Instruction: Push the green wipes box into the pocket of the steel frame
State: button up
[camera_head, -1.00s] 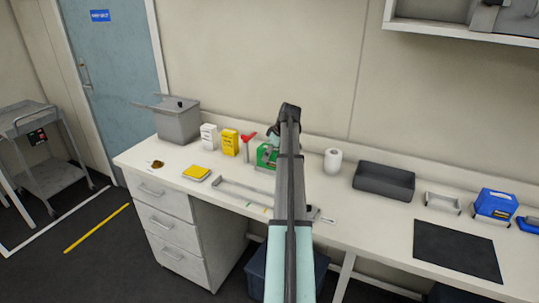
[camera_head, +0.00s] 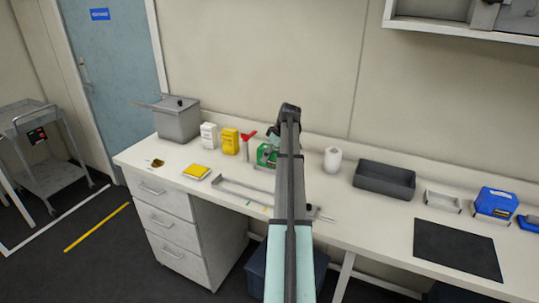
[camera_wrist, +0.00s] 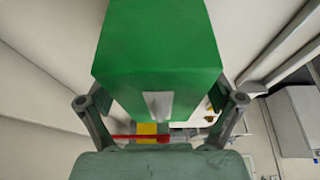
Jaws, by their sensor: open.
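The green wipes box (camera_head: 265,155) stands on the bench in the head view, partly hidden behind my arm. In the wrist view the green box (camera_wrist: 158,60) fills the upper middle, with a pale tab on its near face. My gripper (camera_wrist: 162,103) is open, one finger at each side of the box; I cannot tell whether they touch it. In the head view my arm hides most of the gripper. A small, empty steel frame (camera_head: 443,201) sits right of the dark tray. A longer low steel frame (camera_head: 243,192) lies in front of the green box.
A yellow box (camera_head: 230,141), white box (camera_head: 208,135) and red-topped item (camera_head: 248,138) stand left of the green box. A paper roll (camera_head: 332,160), dark tray (camera_head: 384,180) and blue box (camera_head: 495,204) are to the right. A black mat (camera_head: 457,250) lies at the front.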

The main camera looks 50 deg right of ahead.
jog(key=v, duration=1.2)
jog(key=shift+r, duration=0.1)
